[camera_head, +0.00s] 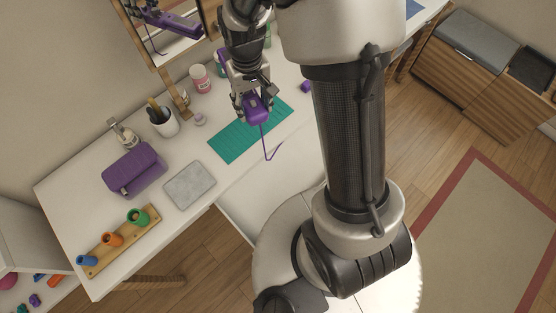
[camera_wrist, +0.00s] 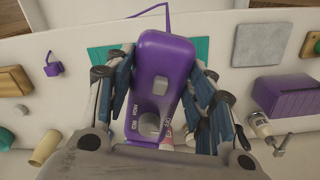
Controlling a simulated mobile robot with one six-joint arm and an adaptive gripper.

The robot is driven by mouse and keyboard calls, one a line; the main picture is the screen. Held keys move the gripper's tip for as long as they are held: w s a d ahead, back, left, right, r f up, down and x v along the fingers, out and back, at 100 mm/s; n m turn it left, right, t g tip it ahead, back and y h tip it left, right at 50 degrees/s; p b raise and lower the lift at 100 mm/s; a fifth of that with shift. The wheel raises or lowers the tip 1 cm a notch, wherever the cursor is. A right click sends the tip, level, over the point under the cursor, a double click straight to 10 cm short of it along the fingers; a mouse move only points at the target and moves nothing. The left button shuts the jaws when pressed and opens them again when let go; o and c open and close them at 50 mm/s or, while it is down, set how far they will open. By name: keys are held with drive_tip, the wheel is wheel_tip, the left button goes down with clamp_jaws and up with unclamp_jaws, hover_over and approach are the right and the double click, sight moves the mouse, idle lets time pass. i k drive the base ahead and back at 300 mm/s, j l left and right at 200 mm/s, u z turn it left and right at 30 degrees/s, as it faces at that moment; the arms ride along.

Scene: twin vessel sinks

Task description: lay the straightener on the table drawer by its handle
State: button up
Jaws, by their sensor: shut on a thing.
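The purple straightener (camera_head: 257,109) is held in my gripper (camera_head: 254,101) above the teal mat on the white table. In the wrist view its purple body (camera_wrist: 165,60) lies between both fingers, with a grey button, a dial and small print facing the camera. The fingers are shut on its sides. Its thin purple cord (camera_head: 263,142) hangs past the table's front edge and loops. The white table drawer (camera_head: 265,205) shows below the front edge, partly hidden by my base; I cannot tell how far it is open. The straightener's far end is hidden.
The teal mat (camera_head: 228,142) lies under my gripper. A grey slab (camera_head: 190,185), a purple case (camera_head: 134,168), a wooden holder with colored cups (camera_head: 120,243), a brush cup (camera_head: 161,120) and a pink jar (camera_head: 200,78) stand around. A mirror (camera_head: 165,25) is behind.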

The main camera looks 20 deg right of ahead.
sight(286, 182)
drive_tip(key=k+l+u, duration=0.1)
drive_tip(key=u, duration=0.3)
drive_tip(key=k+u, duration=0.1)
drive_tip(key=u, duration=0.3)
drive_tip(key=k+u, duration=0.15)
drive_tip(key=u, duration=0.2)
drive_tip(key=k, duration=0.45)
